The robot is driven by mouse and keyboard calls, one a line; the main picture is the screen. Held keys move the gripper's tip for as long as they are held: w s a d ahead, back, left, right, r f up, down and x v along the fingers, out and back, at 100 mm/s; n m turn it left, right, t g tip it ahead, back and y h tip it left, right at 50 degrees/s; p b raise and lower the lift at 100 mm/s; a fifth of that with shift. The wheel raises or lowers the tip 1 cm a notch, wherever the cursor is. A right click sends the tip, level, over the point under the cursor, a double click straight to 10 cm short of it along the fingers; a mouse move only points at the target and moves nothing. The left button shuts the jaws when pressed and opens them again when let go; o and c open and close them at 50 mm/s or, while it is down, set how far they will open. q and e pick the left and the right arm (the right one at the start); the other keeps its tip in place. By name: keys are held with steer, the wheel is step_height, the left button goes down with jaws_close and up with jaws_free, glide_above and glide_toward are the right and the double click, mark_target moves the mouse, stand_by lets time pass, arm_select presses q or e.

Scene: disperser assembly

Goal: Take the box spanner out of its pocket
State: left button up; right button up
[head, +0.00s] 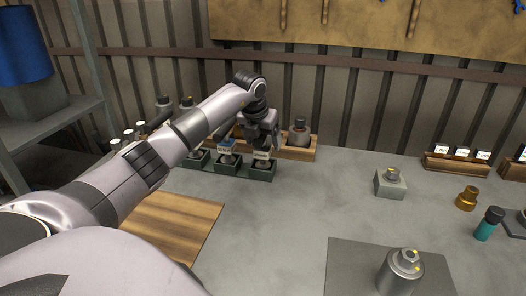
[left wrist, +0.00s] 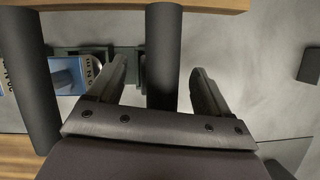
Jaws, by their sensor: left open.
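My left gripper (head: 262,140) is open and points down over the rightmost of a row of dark green pockets (head: 261,174) at the back of the bench. In the left wrist view its two fingers (left wrist: 157,88) stand apart. A dark, round shaft (left wrist: 163,55), which looks like the box spanner, shows between them. I see no clear contact with either finger, and its lower end is hidden behind the gripper body. In the head view the gripper largely hides what is in this pocket. My right gripper is not in view.
A blue-labelled item (head: 226,145) stands in the neighbouring pocket. Another dark shaft (left wrist: 28,80) shows left of the gripper. A wooden rack (head: 297,152) with a metal part (head: 299,131) is close behind. A grey block (head: 390,184) stands right; the bench between is clear.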

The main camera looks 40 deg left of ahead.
arm_select(q)
jaws_close()
steer(key=shift+r, duration=0.1)
steer(key=shift+r, duration=0.15)
